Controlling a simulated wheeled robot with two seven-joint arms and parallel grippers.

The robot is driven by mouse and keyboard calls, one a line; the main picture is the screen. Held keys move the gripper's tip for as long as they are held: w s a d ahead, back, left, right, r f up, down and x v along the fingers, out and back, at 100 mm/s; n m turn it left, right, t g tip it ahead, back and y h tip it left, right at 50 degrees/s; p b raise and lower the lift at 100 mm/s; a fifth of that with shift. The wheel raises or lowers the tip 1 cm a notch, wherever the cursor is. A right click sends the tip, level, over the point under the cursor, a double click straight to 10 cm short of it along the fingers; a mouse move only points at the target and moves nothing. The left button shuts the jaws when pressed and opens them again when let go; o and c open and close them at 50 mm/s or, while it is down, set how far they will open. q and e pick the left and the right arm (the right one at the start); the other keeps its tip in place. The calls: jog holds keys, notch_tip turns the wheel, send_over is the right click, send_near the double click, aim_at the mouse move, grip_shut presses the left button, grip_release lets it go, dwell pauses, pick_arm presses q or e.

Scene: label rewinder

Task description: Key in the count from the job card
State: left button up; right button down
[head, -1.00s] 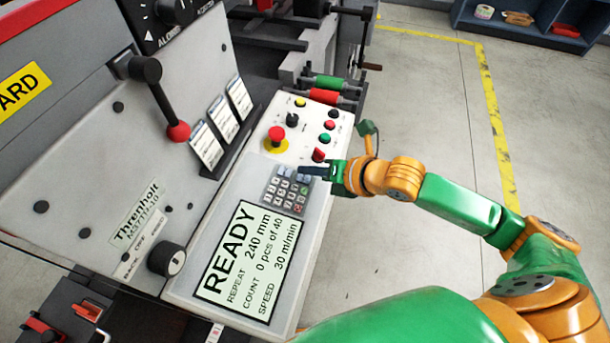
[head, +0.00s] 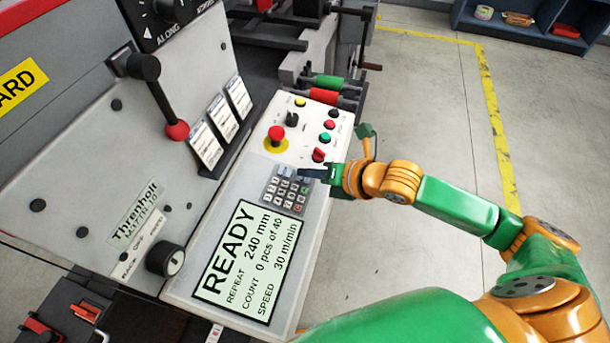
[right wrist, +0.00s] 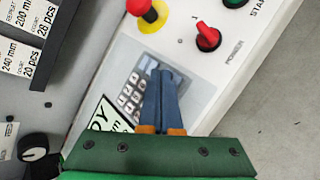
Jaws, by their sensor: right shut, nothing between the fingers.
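The grey keypad (head: 286,190) sits on the sloping control panel, above the display (head: 252,262). The display reads READY, repeat 240 mm, count 0 pcs of 40, speed 30 m/min. Several job cards (head: 207,145) stand in a dark rack left of the panel; in the right wrist view one card (right wrist: 20,60) reads 240 mm and 20 pcs. My right gripper (head: 302,174) is shut and empty, its tips over the keypad's upper edge. In the right wrist view its blue fingers (right wrist: 164,75) cover part of the keypad (right wrist: 130,85); contact cannot be told. My left gripper is not in view.
A red emergency button (head: 277,134), a red switch (head: 318,155) and other buttons lie above the keypad. A lever with a red knob (head: 177,130) and a black dial (head: 165,258) are to the left. Open floor lies to the right.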

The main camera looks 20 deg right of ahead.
jog(key=shift+f, duration=0.4)
dwell(0.3)
jog(key=shift+r+p, duration=0.85)
jog(key=shift+r, duration=0.05)
jog(key=r+p, duration=0.6)
jog(key=shift+s+d, duration=0.3)
jog(key=shift+d, duration=0.1)
dwell(1.3)
